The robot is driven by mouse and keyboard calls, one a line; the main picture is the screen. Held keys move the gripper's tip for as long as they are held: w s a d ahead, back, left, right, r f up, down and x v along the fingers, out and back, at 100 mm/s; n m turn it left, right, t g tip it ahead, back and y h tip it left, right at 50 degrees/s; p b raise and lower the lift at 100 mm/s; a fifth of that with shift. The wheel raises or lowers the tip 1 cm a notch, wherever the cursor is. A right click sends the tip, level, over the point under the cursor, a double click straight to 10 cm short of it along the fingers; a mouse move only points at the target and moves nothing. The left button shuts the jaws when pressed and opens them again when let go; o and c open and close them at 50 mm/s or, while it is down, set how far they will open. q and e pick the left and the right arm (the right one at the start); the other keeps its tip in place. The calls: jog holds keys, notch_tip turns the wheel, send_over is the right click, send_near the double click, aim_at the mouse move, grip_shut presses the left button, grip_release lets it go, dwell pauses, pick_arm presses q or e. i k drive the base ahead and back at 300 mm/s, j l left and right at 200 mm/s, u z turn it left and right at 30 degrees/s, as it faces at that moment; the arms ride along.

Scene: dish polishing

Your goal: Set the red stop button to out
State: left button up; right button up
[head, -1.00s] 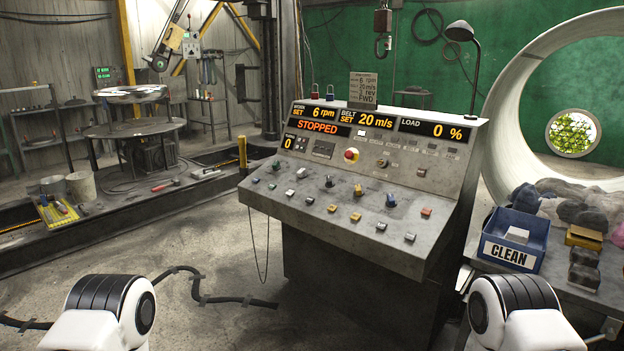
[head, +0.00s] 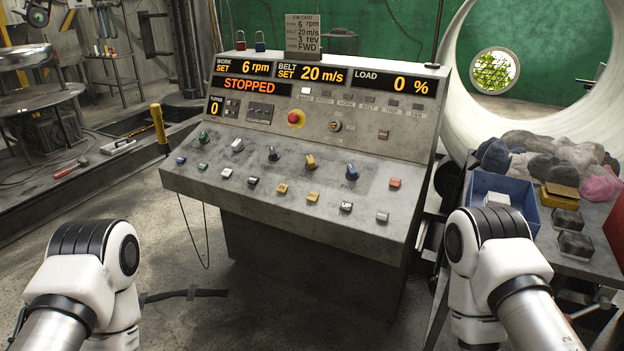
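The displays read STOPPED (head: 251,87), work set 6 rpm, belt set 20 m/s and load 0 %. My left arm shows at the lower left and my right arm at the lower right, both in front of the console and apart from the button. Neither gripper is in view.
Several knobs and switches, such as a blue knob (head: 352,173) and a yellow knob (head: 311,161), cover the sloped panel. A job card (head: 302,37) stands on top. A side table at right holds a blue bin (head: 527,198) and dark blocks (head: 566,222).

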aim_at(292, 118)
jog(key=i+j, duration=0.15)
jog(key=i, duration=0.3)
jog(key=i+j+u, duration=0.1)
jog(key=i, duration=0.3)
jog(key=j, duration=0.1)
